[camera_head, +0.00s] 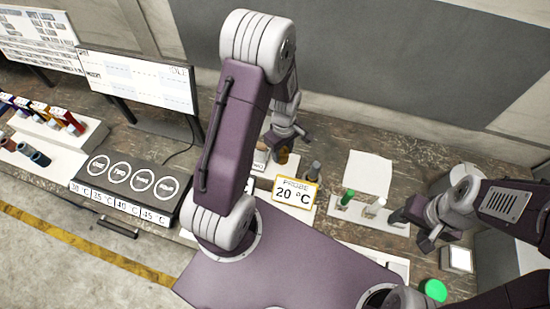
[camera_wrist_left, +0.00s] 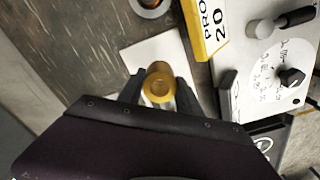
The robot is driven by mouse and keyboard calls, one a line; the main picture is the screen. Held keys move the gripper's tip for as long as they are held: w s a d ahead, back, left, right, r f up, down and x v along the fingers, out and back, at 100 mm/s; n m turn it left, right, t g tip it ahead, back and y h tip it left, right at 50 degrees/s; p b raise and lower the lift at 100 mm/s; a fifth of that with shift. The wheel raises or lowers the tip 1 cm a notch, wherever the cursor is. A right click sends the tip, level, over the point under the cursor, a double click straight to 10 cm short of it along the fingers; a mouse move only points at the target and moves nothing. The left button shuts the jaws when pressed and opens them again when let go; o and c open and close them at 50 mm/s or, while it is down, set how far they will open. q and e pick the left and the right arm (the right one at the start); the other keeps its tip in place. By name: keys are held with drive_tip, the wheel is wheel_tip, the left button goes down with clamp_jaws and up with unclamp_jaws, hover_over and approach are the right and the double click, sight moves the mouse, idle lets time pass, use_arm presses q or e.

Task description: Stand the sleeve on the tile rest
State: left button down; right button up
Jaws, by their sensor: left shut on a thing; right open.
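My left gripper (camera_head: 284,136) is shut on an amber, round-topped sleeve (camera_head: 283,155). In the left wrist view the sleeve (camera_wrist_left: 159,87) sits between the two fingers (camera_wrist_left: 162,92), its round end facing the camera. A white square tile (camera_wrist_left: 140,54) lies under it in that view. I cannot tell whether the sleeve's lower end touches the tile. My left arm hides part of the bench around it in the head view. My right gripper (camera_head: 426,236) is open and apart from the sleeve, at the right side of the bench.
A yellow-framed probe display (camera_head: 295,193) reading 20 °C stands close by. A dark cylinder (camera_head: 313,171) stands behind it. A rack with a green-capped vial (camera_head: 347,198) is to the right. A four-plate heater block (camera_head: 130,185) is left. A white sheet (camera_head: 369,172) lies at the back.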

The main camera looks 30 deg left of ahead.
sight(285, 160)
use_arm(q)
drive_tip(key=f, duration=0.1)
drive_tip(key=w, duration=0.1)
drive_tip(key=f, duration=0.1)
drive_tip(key=shift+w+d+f, duration=0.2)
drive_tip(key=shift+d+f, duration=0.05)
drive_tip(key=shift+f, duration=0.05)
drive_tip(key=f, duration=0.2)
drive_tip(key=shift+s+f+p, duration=0.2)
drive_tip(key=shift+f+p, duration=0.1)
drive_tip(key=shift+f, duration=0.05)
drive_tip(key=shift+s+a+f, duration=0.15)
drive_tip(key=shift+f, duration=0.25)
drive_tip(key=c, duration=1.2)
unclamp_jaws()
drive_tip(key=shift+w+f, duration=0.15)
drive_tip(key=shift+w, duration=0.05)
drive_tip(key=shift+c, duration=0.2)
drive_tip(key=o, duration=0.4)
drive_tip(key=shift+s, duration=0.1)
use_arm(e)
drive_tip(key=shift+w+d+r, duration=0.1)
drive_tip(key=shift+w+d, duration=0.1)
drive_tip(key=shift+w, duration=0.25)
